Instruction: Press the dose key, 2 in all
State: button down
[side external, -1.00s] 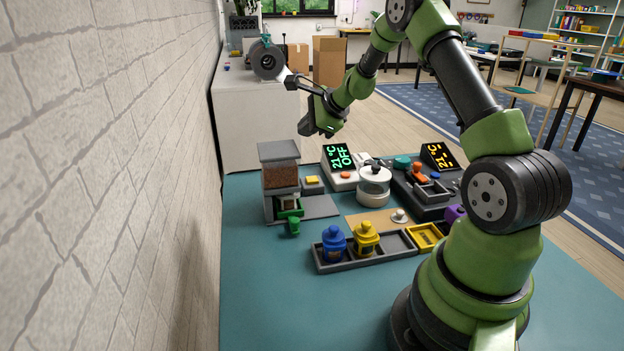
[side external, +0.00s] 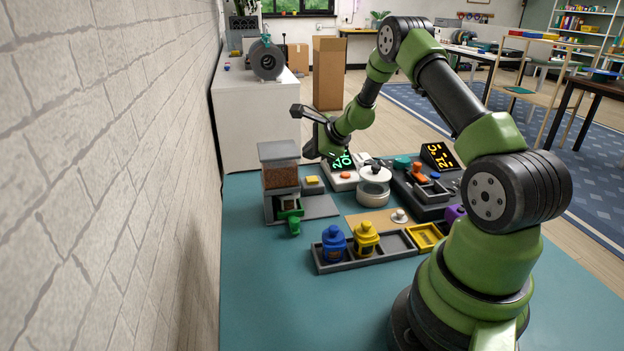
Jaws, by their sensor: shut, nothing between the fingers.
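The dispenser (side external: 280,165) has a clear hopper of brown granules and stands at the left of the teal table. A yellow square key (side external: 312,181) sits on its grey base, just right of the hopper; it looks like the dose key, though no label is readable. A small green-handled drawer or cup (side external: 291,211) is at the dispenser's front. My gripper (side external: 311,155) is shut and empty, pointing down above the yellow key, with a visible gap between them.
A white lidded pot (side external: 374,187) stands right of the key. A dark control unit (side external: 428,195) with an orange display is further right. A tray (side external: 345,262) with blue and yellow bottles is in front. A brick wall (side external: 110,180) bounds the left.

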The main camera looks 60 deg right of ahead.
aim_at(312, 180)
jog(key=shift+f, duration=1.95)
jog(key=shift+f, duration=0.1)
dwell(0.5)
jog(key=shift+f, duration=0.3)
